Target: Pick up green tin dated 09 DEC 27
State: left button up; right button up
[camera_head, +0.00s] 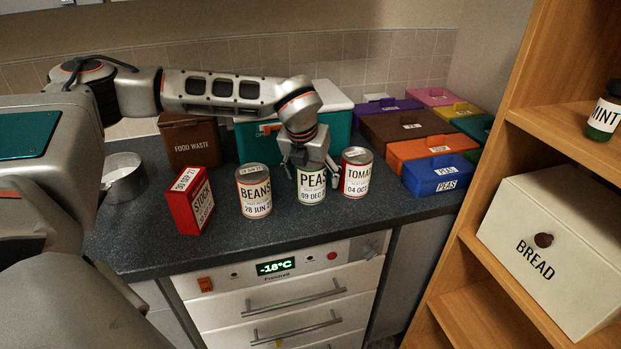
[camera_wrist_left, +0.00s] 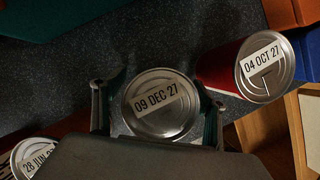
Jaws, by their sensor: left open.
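The green tin labelled PEAS, 09 DEC (camera_head: 311,186), stands upright on the dark counter between the beans tin and the tomato tin. In the left wrist view its lid (camera_wrist_left: 158,103) reads 09 DEC 27. My left gripper (camera_head: 307,160) reaches down over this tin from above. In the wrist view its open fingers (camera_wrist_left: 158,90) lie on either side of the lid, and the tin sits between them. Contact between fingers and tin cannot be made out. The tin's lower part is hidden in the wrist view. My right gripper is not in view.
The red tomato tin (camera_head: 356,173) stands close on the right, its lid (camera_wrist_left: 265,66) dated 04 OCT 27. The beans tin (camera_head: 254,192) and red stock box (camera_head: 191,201) stand left. Behind are a food waste box (camera_head: 190,142) and colored boxes (camera_head: 431,150). A wooden shelf (camera_head: 505,150) is right.

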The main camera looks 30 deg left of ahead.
pick_arm(q)
jog(key=shift+w+f, duration=0.2)
jog(key=shift+f, duration=0.2)
jog(key=shift+r, duration=0.1)
jog(key=c, duration=1.6)
